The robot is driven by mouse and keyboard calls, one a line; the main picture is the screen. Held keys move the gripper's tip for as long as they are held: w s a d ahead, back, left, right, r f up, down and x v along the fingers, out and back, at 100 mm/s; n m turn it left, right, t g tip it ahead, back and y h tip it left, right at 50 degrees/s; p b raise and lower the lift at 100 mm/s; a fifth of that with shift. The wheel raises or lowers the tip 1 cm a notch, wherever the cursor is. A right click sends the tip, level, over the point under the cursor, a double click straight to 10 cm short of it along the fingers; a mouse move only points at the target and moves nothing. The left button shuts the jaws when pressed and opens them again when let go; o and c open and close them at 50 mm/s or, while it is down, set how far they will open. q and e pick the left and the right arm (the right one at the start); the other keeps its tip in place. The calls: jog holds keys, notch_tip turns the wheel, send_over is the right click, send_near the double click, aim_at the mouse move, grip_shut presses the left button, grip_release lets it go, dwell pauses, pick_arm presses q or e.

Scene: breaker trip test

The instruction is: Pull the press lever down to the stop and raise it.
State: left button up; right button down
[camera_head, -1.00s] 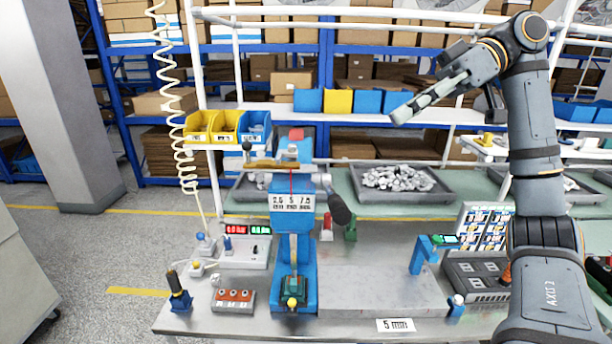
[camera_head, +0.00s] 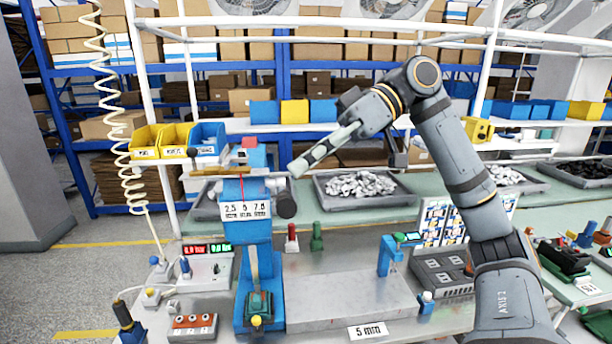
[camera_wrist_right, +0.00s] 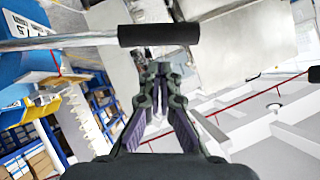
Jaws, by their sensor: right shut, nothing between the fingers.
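The blue press (camera_head: 240,240) stands at the left of the metal bench, with a label reading 2.5, 5 and 7.5 on its front. Its lever ends in a black grip (camera_head: 286,206) that juts out at the press's right side. In the right wrist view the lever's silver rod (camera_wrist_right: 70,41) and black grip (camera_wrist_right: 158,34) lie across the picture, beyond the fingertips. My right gripper (camera_head: 296,170) is shut and empty, just above the grip in the head view; its fingers also show in the wrist view (camera_wrist_right: 160,72). I cannot tell whether they touch the grip. My left gripper is out of view.
A grey tray of metal parts (camera_head: 325,193) lies behind the press. Yellow and blue bins (camera_head: 172,140) stand at the back left. A blue stand (camera_head: 385,255) and a dark box (camera_head: 440,272) are at the right. The bare plate (camera_head: 345,300) right of the press is clear.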

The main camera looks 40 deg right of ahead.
jog(key=shift+w+a+f, duration=0.1)
jog(key=shift+a+f, duration=0.05)
jog(key=shift+a, duration=0.2)
